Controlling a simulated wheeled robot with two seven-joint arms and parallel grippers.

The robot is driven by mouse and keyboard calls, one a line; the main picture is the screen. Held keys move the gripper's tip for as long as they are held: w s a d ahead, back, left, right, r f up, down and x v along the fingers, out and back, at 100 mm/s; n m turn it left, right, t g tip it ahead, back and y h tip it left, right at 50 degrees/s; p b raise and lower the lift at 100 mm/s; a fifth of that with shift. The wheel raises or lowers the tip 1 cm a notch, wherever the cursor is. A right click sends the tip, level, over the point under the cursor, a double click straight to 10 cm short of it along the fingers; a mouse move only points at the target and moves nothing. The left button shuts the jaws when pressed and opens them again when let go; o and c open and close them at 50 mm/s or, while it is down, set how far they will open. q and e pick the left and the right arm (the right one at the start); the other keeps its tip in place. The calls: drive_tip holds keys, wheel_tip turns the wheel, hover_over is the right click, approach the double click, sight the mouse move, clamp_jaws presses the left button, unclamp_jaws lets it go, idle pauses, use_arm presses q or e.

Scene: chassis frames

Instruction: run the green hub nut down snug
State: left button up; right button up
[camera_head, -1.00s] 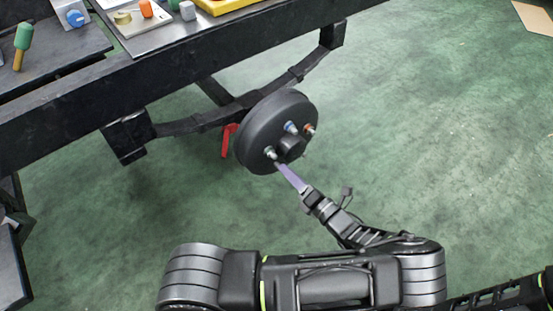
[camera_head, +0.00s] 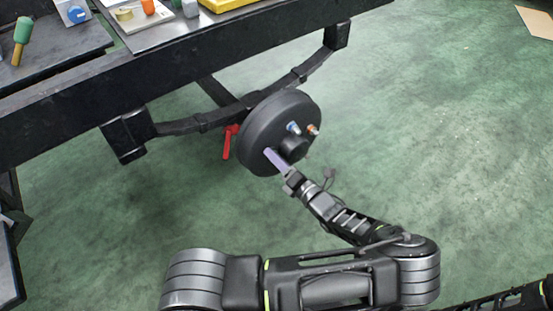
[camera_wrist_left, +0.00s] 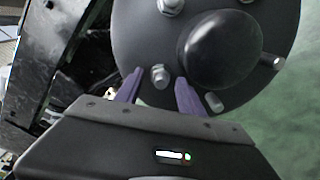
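The dark wheel hub (camera_head: 268,118) hangs on the axle under the chassis frame, with a round centre cap (camera_head: 294,148). A blue-topped nut (camera_head: 293,127) and an orange-topped nut (camera_head: 313,130) sit on its studs. My left gripper (camera_head: 270,153) is at the lower left of the hub face, its purple fingers covering the spot where a pale green nut showed earlier. In the left wrist view, the open fingers (camera_wrist_left: 158,86) stand either side of a greyish nut on a stud (camera_wrist_left: 159,75), with gaps visible; its green colour does not show there. My right gripper is out of view.
A red lever (camera_head: 229,141) hangs behind the hub at left.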

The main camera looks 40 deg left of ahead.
use_arm(q)
clamp_jaws()
idle(0.3)
idle(0.3)
drive_tip(key=shift+w+d+r+m+p, duration=0.1)
drive_tip(key=shift+m+p, duration=1.85)
drive_tip(key=shift+m, duration=2.5)
drive_tip(key=shift+r+m+p, duration=0.1)
drive_tip(key=shift+m+p, duration=1.8)
drive_tip(key=shift+m, duration=2.55)
